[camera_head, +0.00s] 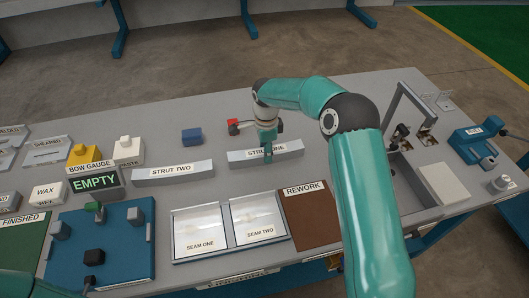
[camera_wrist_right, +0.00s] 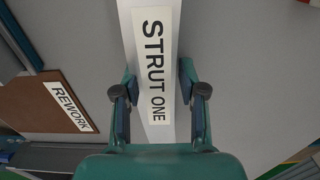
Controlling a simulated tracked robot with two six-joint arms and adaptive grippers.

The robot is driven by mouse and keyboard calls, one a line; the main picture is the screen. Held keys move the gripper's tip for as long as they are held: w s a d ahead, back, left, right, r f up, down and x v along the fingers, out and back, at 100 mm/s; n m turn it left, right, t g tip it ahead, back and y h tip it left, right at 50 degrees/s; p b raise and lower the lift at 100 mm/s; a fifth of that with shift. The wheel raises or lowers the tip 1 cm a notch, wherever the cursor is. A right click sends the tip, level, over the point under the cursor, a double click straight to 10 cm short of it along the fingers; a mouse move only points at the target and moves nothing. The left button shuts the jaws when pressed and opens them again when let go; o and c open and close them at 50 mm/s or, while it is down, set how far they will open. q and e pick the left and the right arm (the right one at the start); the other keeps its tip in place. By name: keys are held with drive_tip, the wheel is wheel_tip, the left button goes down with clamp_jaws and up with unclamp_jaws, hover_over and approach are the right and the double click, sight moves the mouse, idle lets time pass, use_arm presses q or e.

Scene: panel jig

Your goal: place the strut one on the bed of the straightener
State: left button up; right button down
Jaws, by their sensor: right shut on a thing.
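Strut one (camera_head: 290,148) is a long pale grey bar with a white label, at the middle of the bench in the head view. In the right wrist view, strut one (camera_wrist_right: 143,30) runs between the fingers. My right gripper (camera_head: 268,155) comes down over the middle of the bar and is shut on it across its width; the fingers also show in the wrist view (camera_wrist_right: 160,100). I cannot tell whether the bar is clear of the bench top. I cannot tell for sure which fixture is the straightener.
Strut two (camera_head: 173,173) lies left of strut one. Seam trays (camera_head: 201,255) and a brown rework mat (camera_head: 305,228) lie in front. A blue clamp fixture (camera_head: 95,255) stands at lower left, a blue device (camera_head: 470,150) at far right. A red block (camera_head: 233,122) sits behind.

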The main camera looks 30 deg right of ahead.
drive_tip(key=shift+r, duration=0.15)
wheel_tip(320, 180, up, 20)
drive_tip(key=shift+p, duration=0.3)
